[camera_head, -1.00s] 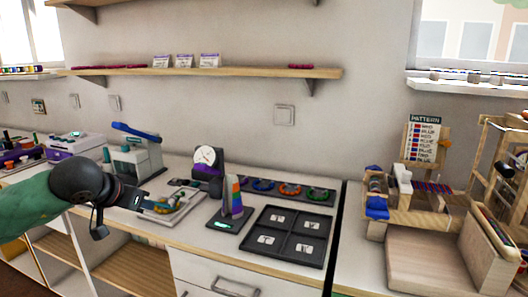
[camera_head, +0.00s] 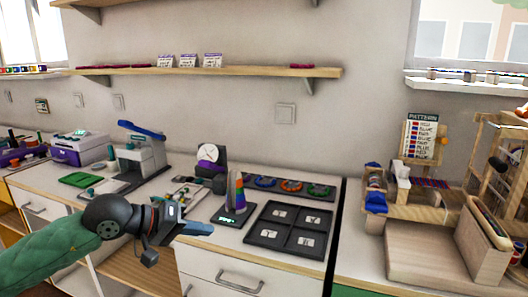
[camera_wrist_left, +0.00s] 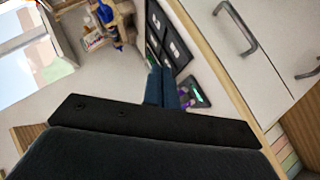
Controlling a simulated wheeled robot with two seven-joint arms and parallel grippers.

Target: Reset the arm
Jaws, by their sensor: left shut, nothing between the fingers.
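My left gripper (camera_head: 200,228) comes in from the left in the head view, in front of the counter's front edge. Its blue-grey fingers are together and hold nothing. In the left wrist view the shut fingers (camera_wrist_left: 162,88) point toward the black sorting tray. My right gripper is not in view.
The black four-part tray (camera_head: 290,229) lies on the counter, with several colored rings (camera_head: 291,186) behind it. A blue-handled press (camera_head: 140,150) and a green mat (camera_head: 79,180) stand left. A wooden bead loom (camera_head: 440,207) stands right. Drawers (camera_head: 238,281) are below.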

